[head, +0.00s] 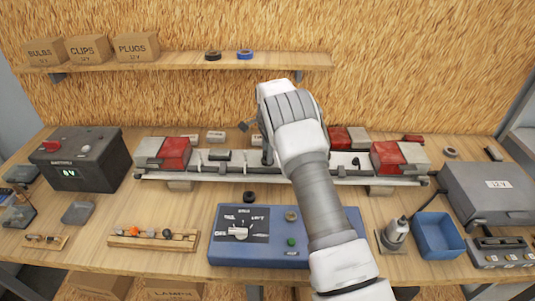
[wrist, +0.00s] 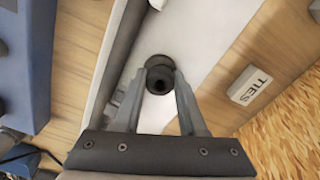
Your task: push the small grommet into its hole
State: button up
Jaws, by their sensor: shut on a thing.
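The small grommet (wrist: 158,64) is a dark, round, ringed piece with a dark centre. It sits between the two fingertips of my gripper (wrist: 161,82), which is shut on it. In the wrist view it is over the white face of the trailer frame (wrist: 198,30). I cannot tell whether it touches the frame or is in a hole; the hole itself is hidden. In the head view the frame (head: 232,177) lies across the bench, and my arm hides the grommet and most of my gripper.
Red and white lamps (head: 175,153) stand at the frame's ends. A blue test panel (head: 240,257) is in front. A black ring (head: 249,197) lies between panel and frame. A TIES box (wrist: 250,85) is behind the frame. A blue bin (head: 440,237) stands at right.

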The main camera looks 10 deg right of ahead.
jog(key=shift+s+f, duration=0.15)
jog(key=shift+f, duration=0.25)
jog(key=o, duration=1)
jog(key=shift+f, duration=0.15)
jog(key=shift+c, duration=1.3)
jog(key=shift+o, duration=1.1)
jog(key=shift+s, duration=0.1)
jog(key=shift+o, duration=0.4)
jog(key=shift+r, duration=0.45)
jog(key=shift+w+r+p, duration=0.15)
jog(key=shift+r+p, duration=0.75)
jog(key=shift+r, duration=0.8)
jog(key=shift+w+r+p, duration=0.1)
jog(key=shift+r+p, duration=0.8)
jog(key=shift+r, duration=0.8)
